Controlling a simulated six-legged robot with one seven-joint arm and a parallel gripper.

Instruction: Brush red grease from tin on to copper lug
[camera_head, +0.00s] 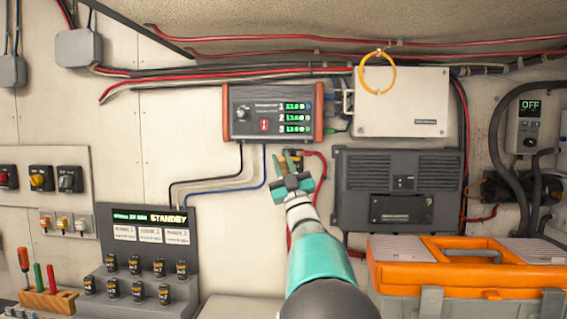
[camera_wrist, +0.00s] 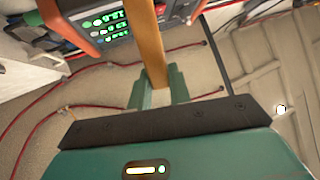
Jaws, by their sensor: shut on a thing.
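My gripper (camera_head: 292,170) is raised in front of the back wall, below the red-framed panel, in the head view. In the wrist view my gripper (camera_wrist: 158,82) is shut on a flat wooden handle (camera_wrist: 147,38), which looks like the brush's handle. The handle runs up past the top edge of that view, so its bristles and any grease on them do not show. A small dark and orange fitting (camera_head: 294,154) with a red cable is partly hidden behind my fingers; I cannot tell whether it holds the copper lug. I cannot make out the grease tin.
The red-framed panel (camera_head: 272,112) with green readouts is just above my gripper. A grey finned box (camera_head: 437,180) is to the right, above an orange-lidded toolbox (camera_head: 450,247). A standby console (camera_head: 150,240) and screwdriver rack (camera_head: 48,301) are at lower left. Cables line the wall.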

